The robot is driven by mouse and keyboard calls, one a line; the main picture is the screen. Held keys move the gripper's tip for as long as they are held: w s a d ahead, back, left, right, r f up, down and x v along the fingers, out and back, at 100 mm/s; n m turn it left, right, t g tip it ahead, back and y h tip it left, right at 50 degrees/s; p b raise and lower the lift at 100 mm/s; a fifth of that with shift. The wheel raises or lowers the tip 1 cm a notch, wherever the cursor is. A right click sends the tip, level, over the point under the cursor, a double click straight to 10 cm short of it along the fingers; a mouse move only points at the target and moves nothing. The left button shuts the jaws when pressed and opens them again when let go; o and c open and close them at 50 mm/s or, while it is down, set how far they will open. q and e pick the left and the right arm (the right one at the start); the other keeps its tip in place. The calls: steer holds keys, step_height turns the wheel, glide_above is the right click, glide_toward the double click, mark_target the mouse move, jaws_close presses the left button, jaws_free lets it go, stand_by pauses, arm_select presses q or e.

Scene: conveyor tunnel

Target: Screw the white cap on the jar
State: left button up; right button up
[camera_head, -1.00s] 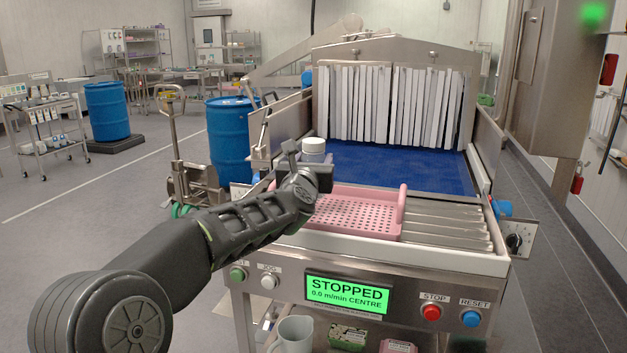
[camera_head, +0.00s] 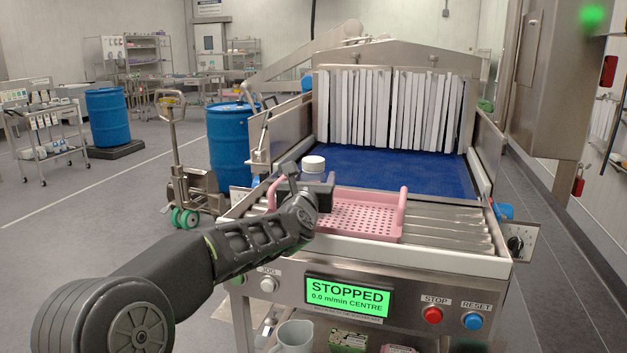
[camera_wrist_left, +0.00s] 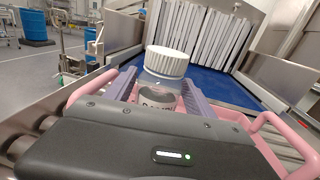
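The white ribbed cap (camera_head: 313,163) sits on top of a clear jar (camera_wrist_left: 158,92) with a pale label. The cap also shows in the left wrist view (camera_wrist_left: 167,61). I cannot tell whether it is threaded on. My left gripper (camera_head: 312,184) has its two fingers on either side of the jar body, below the cap, and is shut on the jar. The jar is upright over the left part of a pink perforated tray (camera_head: 365,216). I cannot tell whether its base touches the tray. My right gripper is not in view.
The tray lies on metal rollers (camera_head: 455,230) before a blue conveyor belt (camera_head: 390,170) and a white strip curtain (camera_head: 390,108). The panel display (camera_head: 347,295) reads STOPPED. Metal side walls flank the belt. The right part of the tray is empty.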

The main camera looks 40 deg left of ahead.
arm_select(q)
steer(key=shift+o, duration=0.8)
steer(key=shift+r, duration=0.1)
steer(key=shift+s+d, duration=0.25)
steer(key=shift+s, duration=0.25)
steer(key=b+v, duration=0.1)
steer(key=v, duration=1)
steer(key=shift+b, duration=0.3)
